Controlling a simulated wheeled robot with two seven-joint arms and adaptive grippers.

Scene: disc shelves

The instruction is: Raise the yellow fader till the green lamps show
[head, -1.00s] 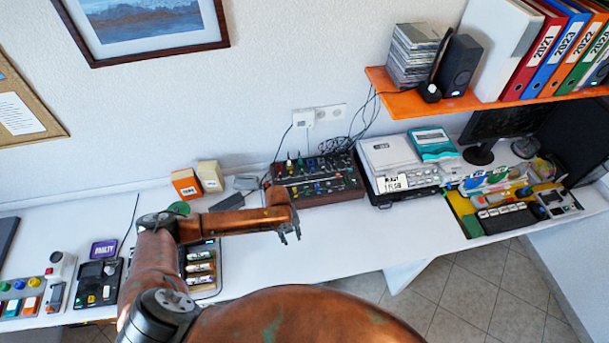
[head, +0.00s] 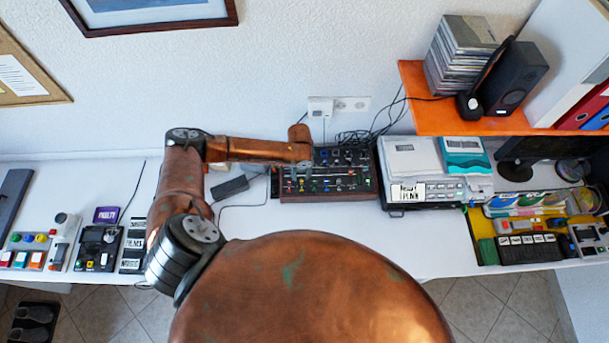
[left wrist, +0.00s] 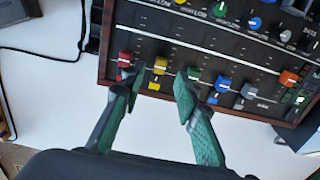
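The yellow fader cap (left wrist: 159,65) sits on the mixer (left wrist: 118,22), between the red fader cap (left wrist: 124,57) and the green fader cap (left wrist: 194,73). A smaller yellow piece (left wrist: 154,86) shows just below it. My left gripper (left wrist: 154,77) is open, with its green fingertips on either side of the yellow fader; I cannot tell whether they touch anything. In the head view the mixer (head: 330,197) stands against the wall, and my left arm reaches its left side, hiding most of the gripper. My right gripper is not in view.
A grey device (head: 412,160) stands right of the mixer. Black cables run behind it. White desk (head: 258,240) is clear in front. An orange shelf (head: 430,120) hangs at right.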

